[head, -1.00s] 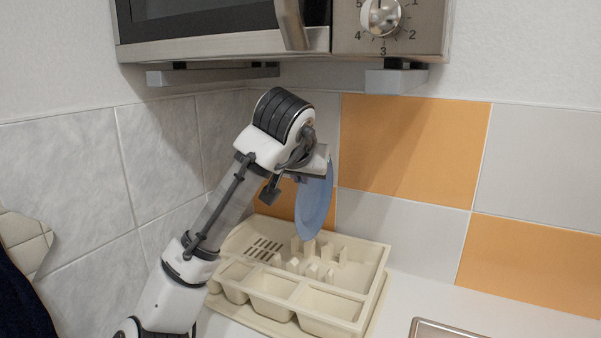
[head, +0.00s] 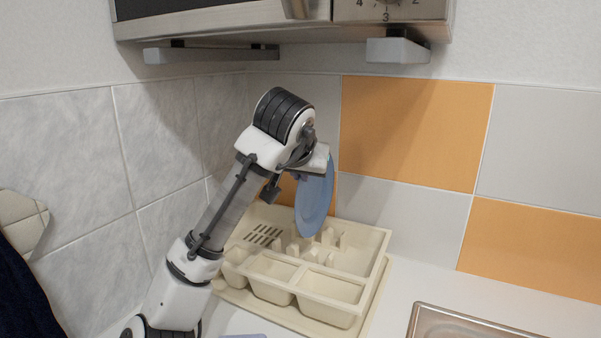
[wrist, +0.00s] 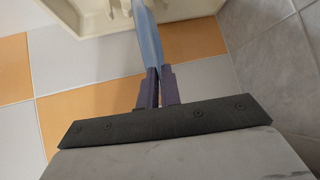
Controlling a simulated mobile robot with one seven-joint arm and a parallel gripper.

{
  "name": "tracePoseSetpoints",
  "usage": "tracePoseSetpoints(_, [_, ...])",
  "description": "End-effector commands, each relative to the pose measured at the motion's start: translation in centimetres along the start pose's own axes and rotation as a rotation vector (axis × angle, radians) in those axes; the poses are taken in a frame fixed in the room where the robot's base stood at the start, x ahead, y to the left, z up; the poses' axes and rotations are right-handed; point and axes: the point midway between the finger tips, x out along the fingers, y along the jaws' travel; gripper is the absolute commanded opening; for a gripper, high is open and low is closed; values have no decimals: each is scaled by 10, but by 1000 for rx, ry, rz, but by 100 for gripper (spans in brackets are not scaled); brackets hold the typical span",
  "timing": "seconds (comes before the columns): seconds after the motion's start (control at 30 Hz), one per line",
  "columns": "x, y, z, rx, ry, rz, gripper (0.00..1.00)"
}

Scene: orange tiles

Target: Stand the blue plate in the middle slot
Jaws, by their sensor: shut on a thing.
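The blue plate (head: 314,203) hangs on edge below my gripper (head: 318,168) in the head view, over the back part of the cream dish rack (head: 377,265). In the wrist view the plate (wrist: 147,38) shows edge-on between the two fingers of my gripper (wrist: 157,75), which are shut on it. The plate's lower edge is near the rack's upright pegs (head: 328,238). I cannot tell whether it touches them or which slot it is over. The rack also shows in the wrist view (wrist: 75,22).
The rack's open compartments (head: 330,288) are at its front. A tiled wall (head: 415,130) is close behind, and a microwave (head: 230,25) hangs above. A metal sink edge (head: 420,318) lies at the lower right. The white counter right of the rack is clear.

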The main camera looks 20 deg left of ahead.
Motion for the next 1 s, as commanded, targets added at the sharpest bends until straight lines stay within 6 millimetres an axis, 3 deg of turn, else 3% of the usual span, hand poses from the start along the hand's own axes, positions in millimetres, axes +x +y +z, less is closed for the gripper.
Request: tracePoseSetpoints(1.0, [-1,0,-1,-15,6,-56,0])
